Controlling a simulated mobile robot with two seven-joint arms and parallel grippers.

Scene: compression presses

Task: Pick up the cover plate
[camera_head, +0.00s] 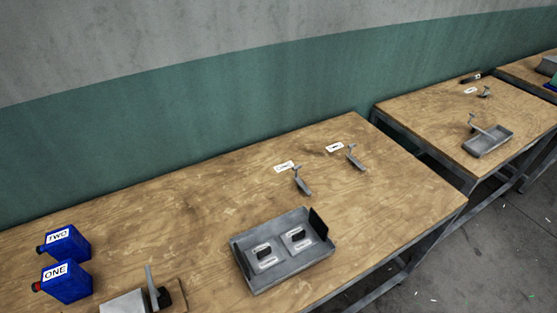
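A grey metal tray (285,284) stands near the front edge of the nearest table. One of these may be the cover plate; no label shows which. A dark upright panel (318,223) stands at the tray's right end. Neither of my grippers is in view.
Blue containers marked TWO (70,247) and ONE (68,282) stand at the left. A grey device (125,302) with a lever is cut off at the bottom. Two small metal fixtures (302,182) (353,159) stand behind the tray. The wooden table (180,225) is clear left of centre.

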